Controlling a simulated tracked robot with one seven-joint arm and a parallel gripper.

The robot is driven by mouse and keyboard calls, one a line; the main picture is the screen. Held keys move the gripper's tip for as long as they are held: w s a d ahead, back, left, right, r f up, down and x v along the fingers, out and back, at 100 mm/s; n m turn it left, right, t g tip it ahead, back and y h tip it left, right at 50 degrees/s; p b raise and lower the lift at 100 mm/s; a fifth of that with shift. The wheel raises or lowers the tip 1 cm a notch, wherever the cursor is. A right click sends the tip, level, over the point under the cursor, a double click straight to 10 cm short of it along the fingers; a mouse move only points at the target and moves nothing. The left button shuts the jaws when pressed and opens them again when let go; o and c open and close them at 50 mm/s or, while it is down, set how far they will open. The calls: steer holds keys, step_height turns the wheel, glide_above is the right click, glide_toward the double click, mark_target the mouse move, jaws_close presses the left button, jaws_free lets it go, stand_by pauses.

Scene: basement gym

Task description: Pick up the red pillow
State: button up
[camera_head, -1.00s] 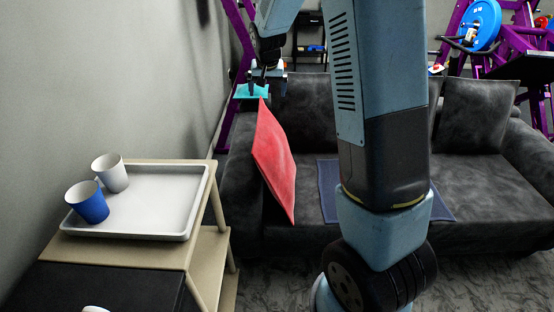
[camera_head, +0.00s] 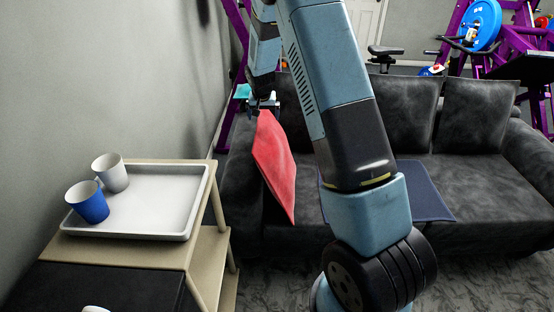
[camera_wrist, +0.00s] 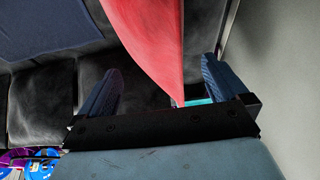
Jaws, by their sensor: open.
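The red pillow (camera_head: 272,165) leans upright on the left end of the dark grey sofa, against its armrest. My gripper (camera_head: 264,107) is at the pillow's top corner in the head view. In the wrist view the red pillow (camera_wrist: 152,40) reaches down from the top edge, and its pointed corner lies between the two spread fingers of my gripper (camera_wrist: 163,85). The fingers are open, with a gap visible on each side of the corner. I cannot tell whether a finger touches the cloth.
The sofa (camera_head: 470,180) has a flat dark blue cloth (camera_head: 425,192) on its seat. At left a wooden stand holds a white tray (camera_head: 150,215) with a white cup (camera_head: 111,173) and a blue cup (camera_head: 88,202). A grey wall (camera_head: 110,70) runs close on the left.

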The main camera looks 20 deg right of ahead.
mark_target(264, 123)
steer(key=shift+w+x, duration=0.1)
steer(key=shift+x, duration=1.4)
steer(key=shift+w+x, duration=0.15)
steer(key=shift+x, duration=1.3)
steer(key=shift+r, duration=0.1)
steer(key=shift+f, duration=0.25)
steer(key=shift+c, duration=0.5)
steer(key=c, duration=1.5)
